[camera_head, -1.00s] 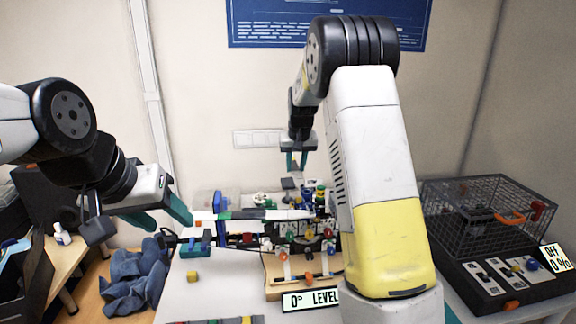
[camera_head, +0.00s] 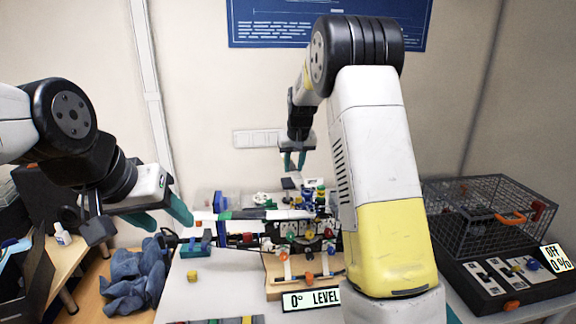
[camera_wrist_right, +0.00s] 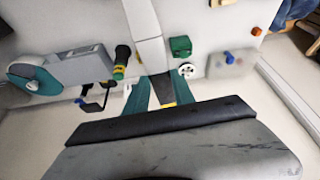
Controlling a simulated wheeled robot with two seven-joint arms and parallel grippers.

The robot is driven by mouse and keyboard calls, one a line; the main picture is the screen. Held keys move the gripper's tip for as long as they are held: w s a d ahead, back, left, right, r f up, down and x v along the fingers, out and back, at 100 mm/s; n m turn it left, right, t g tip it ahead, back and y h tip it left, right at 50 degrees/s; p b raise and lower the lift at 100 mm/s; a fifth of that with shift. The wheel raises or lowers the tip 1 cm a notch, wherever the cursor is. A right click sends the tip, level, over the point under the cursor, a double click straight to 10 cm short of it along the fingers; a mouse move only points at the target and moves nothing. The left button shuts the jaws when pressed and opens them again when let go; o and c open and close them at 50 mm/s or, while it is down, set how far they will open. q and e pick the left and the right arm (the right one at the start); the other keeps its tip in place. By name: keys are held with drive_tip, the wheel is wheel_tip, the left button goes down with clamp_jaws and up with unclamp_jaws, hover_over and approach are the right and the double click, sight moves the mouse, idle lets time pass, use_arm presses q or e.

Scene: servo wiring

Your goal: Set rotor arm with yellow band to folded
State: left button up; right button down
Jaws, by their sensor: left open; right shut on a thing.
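The rotor arm with the yellow band shows in the right wrist view as a pale beam (camera_wrist_right: 148,35) with a dark section and a bit of yellow between the teal fingers. My right gripper (camera_wrist_right: 163,90) is shut on it there. In the head view my right gripper (camera_head: 294,163) points down at the back of the table, and what it holds is too small to make out. A white arm with a green band (camera_head: 255,214) reaches left from the cluttered middle. My left gripper (camera_head: 168,217) is open beside that arm's left end and seems empty.
A wooden stand (camera_head: 280,279) with coloured knobs and a "0° LEVEL" sign (camera_head: 311,299) is at the front. A wire cage (camera_head: 490,215) and a black switch panel (camera_head: 500,285) stand at right.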

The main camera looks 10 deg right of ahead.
drive_tip(key=shift+s+a+n, duration=0.1)
drive_tip(key=shift+a+n, duration=0.45)
drive_tip(key=shift+n, duration=0.05)
drive_tip(key=s+a+n+g+y, duration=0.4)
drive_tip(key=s+a+n, duration=0.5)
drive_tip(key=n, duration=0.8)
drive_tip(key=shift+s+a+n+g, duration=0.25)
drive_tip(key=shift+s+g, duration=0.35)
drive_tip(key=shift+s, duration=1.25)
drive_tip(key=shift+d, duration=0.1)
drive_tip(key=c, duration=1)
unclamp_jaws()
drive_tip(key=shift+c, duration=0.2)
drive_tip(key=shift+r, duration=0.1)
